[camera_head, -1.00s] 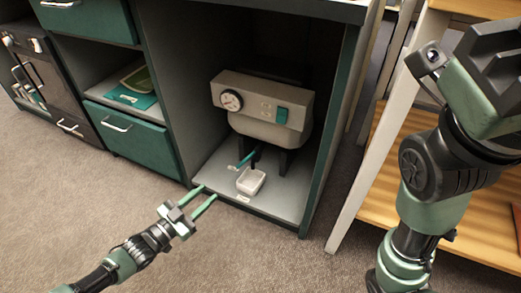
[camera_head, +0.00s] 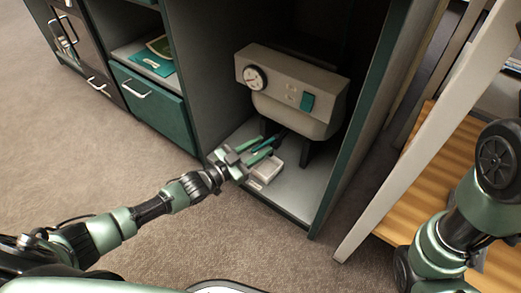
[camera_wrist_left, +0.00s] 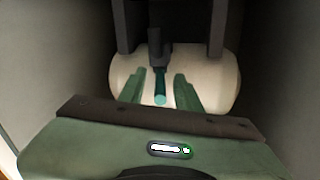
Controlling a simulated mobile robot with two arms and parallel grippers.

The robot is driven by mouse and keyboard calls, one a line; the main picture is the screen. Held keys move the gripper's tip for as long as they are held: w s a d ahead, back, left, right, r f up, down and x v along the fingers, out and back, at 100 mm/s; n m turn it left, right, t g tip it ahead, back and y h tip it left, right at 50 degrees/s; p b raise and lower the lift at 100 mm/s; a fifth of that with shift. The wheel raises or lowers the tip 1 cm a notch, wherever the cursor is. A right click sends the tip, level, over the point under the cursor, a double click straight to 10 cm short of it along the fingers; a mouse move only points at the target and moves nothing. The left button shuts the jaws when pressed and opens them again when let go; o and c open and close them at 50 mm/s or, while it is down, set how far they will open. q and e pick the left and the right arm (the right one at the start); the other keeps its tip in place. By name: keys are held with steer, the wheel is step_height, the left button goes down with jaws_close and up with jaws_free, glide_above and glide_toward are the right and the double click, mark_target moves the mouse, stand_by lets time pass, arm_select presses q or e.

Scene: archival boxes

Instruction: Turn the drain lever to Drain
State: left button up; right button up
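The grey machine (camera_head: 290,85) with a round dial and a teal switch stands inside the open cabinet. Its teal drain lever (camera_wrist_left: 160,88) hangs under the body, pointing toward the camera in the left wrist view. My left gripper (camera_wrist_left: 160,86) is open, with one green finger on each side of the lever's end. Gaps show between the lever and both fingers there. In the head view my left gripper (camera_head: 262,148) reaches in low at the cabinet opening, and its fingers partly cover the lever. My right arm is at the right edge; its gripper is out of view.
A small white tray (camera_head: 269,169) sits on the cabinet floor just beside my left fingers. The cabinet's right side panel (camera_head: 355,125) and left wall bound the opening. A wooden shelf unit (camera_head: 425,195) stands at the right. Open carpet lies in front.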

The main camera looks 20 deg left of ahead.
arm_select(q)
steer(key=shift+w+d, duration=0.1)
steer(key=shift+w, duration=0.05)
steer(key=shift+r, duration=0.1)
jaws_close()
stand_by(1.3)
